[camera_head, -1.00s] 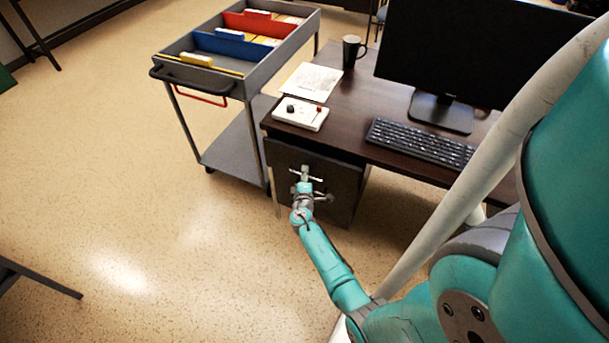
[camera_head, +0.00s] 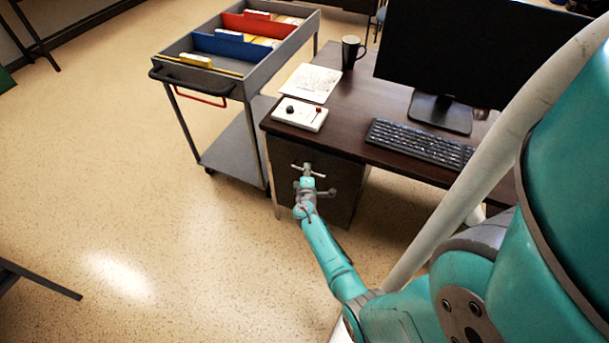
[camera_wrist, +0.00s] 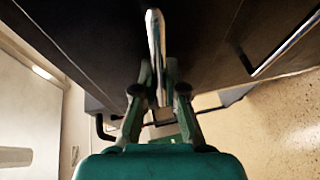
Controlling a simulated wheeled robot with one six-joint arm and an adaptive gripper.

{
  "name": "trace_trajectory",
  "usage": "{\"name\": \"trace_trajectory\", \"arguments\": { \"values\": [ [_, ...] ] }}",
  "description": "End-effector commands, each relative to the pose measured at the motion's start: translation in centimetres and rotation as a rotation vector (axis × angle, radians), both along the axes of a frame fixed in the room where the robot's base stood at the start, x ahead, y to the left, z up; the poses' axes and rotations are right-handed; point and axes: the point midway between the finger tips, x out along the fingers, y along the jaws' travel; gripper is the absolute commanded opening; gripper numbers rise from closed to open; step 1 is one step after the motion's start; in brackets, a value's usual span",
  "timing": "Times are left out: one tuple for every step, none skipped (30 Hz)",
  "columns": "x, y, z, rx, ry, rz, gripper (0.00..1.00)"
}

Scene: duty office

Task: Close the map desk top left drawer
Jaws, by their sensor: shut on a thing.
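The map desk (camera_head: 345,120) has a dark top with a drawer pedestal under its left end. The top left drawer (camera_head: 285,151) has a dark front that now looks about flush under the desk top, with no clear gap. Its metal bar handle (camera_head: 313,171) shows between my fingers in the wrist view (camera_wrist: 154,40). My gripper (camera_head: 306,182) is shut on this handle, in front of the drawer; its two fingers stand either side of the bar in the wrist view (camera_wrist: 158,75). The gripper hides part of the pedestal front.
A grey cart (camera_head: 170,84) with coloured dividers stands just left of the desk. A control box (camera_head: 300,114), papers (camera_head: 311,82), a mug (camera_head: 351,50), a keyboard (camera_head: 420,142) and a monitor (camera_head: 460,50) are on the desk.

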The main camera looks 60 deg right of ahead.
Motion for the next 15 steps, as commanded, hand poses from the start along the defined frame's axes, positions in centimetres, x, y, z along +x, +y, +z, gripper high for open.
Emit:
{"name": "trace_trajectory", "arguments": {
  "values": [
    [0.0, -0.9, 0.0, 0.001, 0.001, -0.001, 0.0],
    [0.1, -1.3, 0.0, 0.001, 0.0, -0.001, 0.0],
    [0.1, -1.7, 0.1, 0.001, 0.001, -0.001, 0.0],
    [0.1, -1.8, 0.0, 0.001, 0.0, 0.0, 0.0],
    [0.1, -1.9, 0.0, 0.002, 0.001, 0.0, 0.0],
    [0.1, -1.9, 0.0, 0.002, 0.001, 0.0, 0.0],
    [0.1, -1.9, 0.0, 0.002, 0.001, 0.0, 0.0],
    [0.1, -1.9, 0.0, 0.002, 0.0, 0.0, 0.0],
    [0.1, -1.9, 0.0, 0.002, 0.0, 0.0, 0.0],
    [0.1, -1.9, 0.0, 0.002, 0.0, 0.0, 0.0],
    [0.1, -1.9, 0.0, 0.001, 0.0, 0.0, 0.0],
    [0.1, -1.9, 0.0, 0.001, 0.0, 0.0, 0.12],
    [0.1, -1.9, 0.0, 0.001, 0.0, -0.001, 0.2],
    [0.1, -1.9, 0.0, 0.001, 0.0, -0.001, 0.27],
    [0.1, -1.9, 0.0, 0.001, 0.0, -0.001, 0.36]
  ]
}}
